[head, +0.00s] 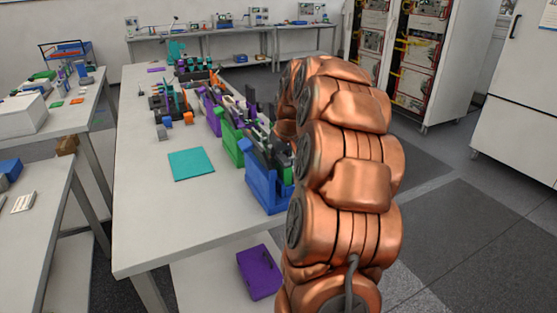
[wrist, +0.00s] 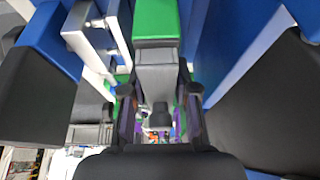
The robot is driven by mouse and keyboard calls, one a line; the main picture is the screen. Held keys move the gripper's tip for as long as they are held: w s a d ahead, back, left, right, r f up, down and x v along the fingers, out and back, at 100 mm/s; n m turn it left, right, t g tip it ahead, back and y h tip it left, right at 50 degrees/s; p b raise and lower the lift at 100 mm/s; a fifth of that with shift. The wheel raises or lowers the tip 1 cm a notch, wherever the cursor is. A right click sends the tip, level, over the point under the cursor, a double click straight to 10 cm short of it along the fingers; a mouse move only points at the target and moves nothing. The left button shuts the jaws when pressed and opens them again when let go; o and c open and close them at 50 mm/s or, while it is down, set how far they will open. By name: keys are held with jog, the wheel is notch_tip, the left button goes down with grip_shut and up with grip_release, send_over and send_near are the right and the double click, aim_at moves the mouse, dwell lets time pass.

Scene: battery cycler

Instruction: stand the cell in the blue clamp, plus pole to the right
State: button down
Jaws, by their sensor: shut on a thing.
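The blue clamp (head: 264,190) stands at the right edge of the long table in the head view, partly behind my copper arm. In the wrist view its blue body (wrist: 50,40) and black blocks lie to both sides. The cell (wrist: 157,22), a block with a green end and a grey part, sits between my fingertips in the wrist view. My gripper (wrist: 159,92) is shut on it, over the blue clamp. I cannot tell whether the cell touches the clamp. Its pole marks do not show, and the cell is not clear in the head view.
A green clamp (head: 231,130) and a purple clamp (head: 211,112) stand in a row behind the blue one. A teal mat (head: 191,164) lies on the clear part of the table. A purple box (head: 259,271) is on the shelf below.

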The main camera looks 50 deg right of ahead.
jog(key=shift+f, duration=0.15)
jog(key=c, duration=0.8)
grip_release()
jog(key=v, duration=1.2)
